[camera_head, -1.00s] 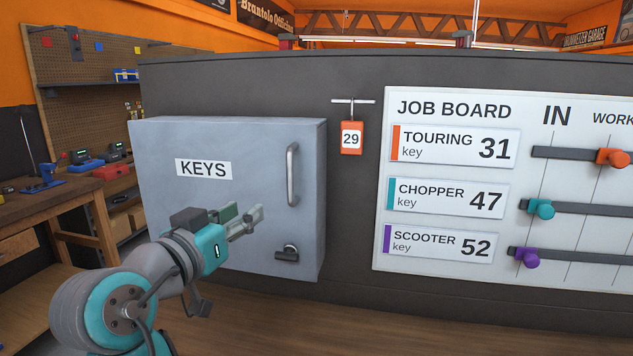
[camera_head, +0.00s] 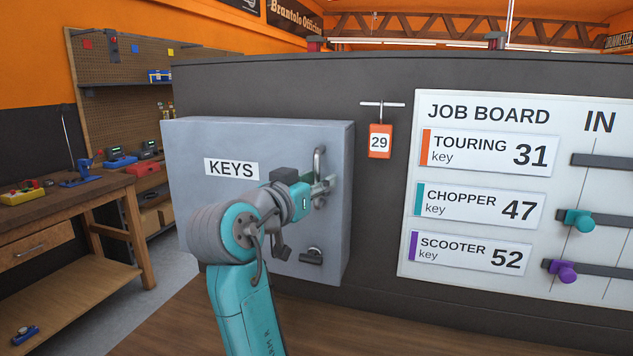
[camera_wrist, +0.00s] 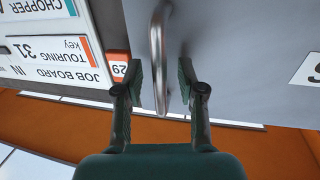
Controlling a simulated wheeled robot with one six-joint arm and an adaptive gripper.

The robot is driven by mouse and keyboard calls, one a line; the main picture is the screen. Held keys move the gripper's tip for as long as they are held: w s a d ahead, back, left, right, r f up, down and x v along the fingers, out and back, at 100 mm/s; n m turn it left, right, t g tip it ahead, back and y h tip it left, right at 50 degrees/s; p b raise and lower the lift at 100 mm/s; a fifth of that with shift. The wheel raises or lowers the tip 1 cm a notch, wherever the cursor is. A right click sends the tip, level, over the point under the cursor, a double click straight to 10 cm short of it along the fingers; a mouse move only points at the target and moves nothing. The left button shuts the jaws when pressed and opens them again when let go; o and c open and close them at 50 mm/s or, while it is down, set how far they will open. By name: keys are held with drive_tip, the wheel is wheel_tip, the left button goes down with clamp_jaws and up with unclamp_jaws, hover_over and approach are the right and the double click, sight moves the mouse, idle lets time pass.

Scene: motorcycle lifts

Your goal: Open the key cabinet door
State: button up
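The grey key cabinet (camera_head: 205,215) with its KEYS label is on the dark wall, its door shut. The vertical metal bar handle (camera_head: 319,160) is on the right side of the door; my gripper hides part of it in the head view. A small dark latch or lock (camera_head: 312,256) sits below the handle. My gripper (camera_head: 328,187) is at the handle. In the wrist view my gripper (camera_wrist: 160,85) is open, with the handle (camera_wrist: 158,50) between its two fingers and gaps showing at both sides.
An orange tag marked 29 (camera_head: 380,141) hangs from a hook right of the cabinet. The job board (camera_head: 480,112) with sliders is further right. A wooden workbench (camera_head: 95,205) stands at the left. Open floor lies between bench and cabinet.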

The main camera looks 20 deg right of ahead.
drive_tip(key=shift+w+d, duration=0.1)
drive_tip(key=shift+d, duration=0.05)
clamp_jaws()
